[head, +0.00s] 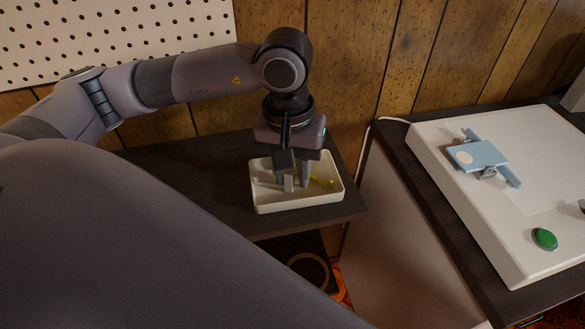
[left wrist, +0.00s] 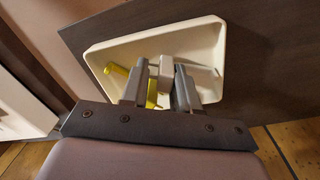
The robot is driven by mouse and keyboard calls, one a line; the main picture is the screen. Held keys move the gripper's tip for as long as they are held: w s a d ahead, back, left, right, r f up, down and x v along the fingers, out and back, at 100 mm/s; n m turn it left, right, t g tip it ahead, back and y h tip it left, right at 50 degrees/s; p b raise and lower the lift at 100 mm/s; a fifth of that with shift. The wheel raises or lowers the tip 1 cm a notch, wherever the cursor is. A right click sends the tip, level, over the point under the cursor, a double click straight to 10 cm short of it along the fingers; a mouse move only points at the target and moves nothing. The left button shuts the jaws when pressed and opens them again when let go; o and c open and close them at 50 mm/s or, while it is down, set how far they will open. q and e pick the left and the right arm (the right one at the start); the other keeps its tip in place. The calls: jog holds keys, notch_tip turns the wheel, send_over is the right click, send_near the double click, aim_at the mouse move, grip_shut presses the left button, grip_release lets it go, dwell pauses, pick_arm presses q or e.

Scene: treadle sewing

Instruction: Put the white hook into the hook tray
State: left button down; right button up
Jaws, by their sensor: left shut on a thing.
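The hook tray (head: 263,202) is a cream, shallow, open box on a dark shelf; it also shows in the left wrist view (left wrist: 98,57). My left gripper (head: 291,184) points down into it, shut on the white hook (left wrist: 166,70), whose pale block sits between the fingertips. In the left wrist view a thin pale rod runs right from near the block. The block also shows small in the head view (head: 289,184). I cannot tell whether the hook touches the tray floor. My right gripper is out of view.
A yellow hook (head: 325,181) lies in the tray, partly hidden by the fingers in the left wrist view (left wrist: 151,94). The dark shelf (head: 190,160) is clear left of the tray. At right, a white machine bed (head: 450,140) carries a pale blue plate (head: 478,155) and a green button (head: 544,239).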

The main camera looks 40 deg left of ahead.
pick_arm(q)
jog(key=shift+f, duration=0.1)
jog(key=shift+f, duration=0.1)
jog(key=c, duration=0.8)
grip_release()
jog(key=shift+r, duration=0.35)
jog(key=r, duration=0.8)
jog(key=r+p, duration=0.1)
jog(key=r, duration=0.2)
jog(key=shift+s+a+r, duration=0.1)
jog(key=shift+a+r, duration=0.15)
jog(key=shift+r, duration=0.15)
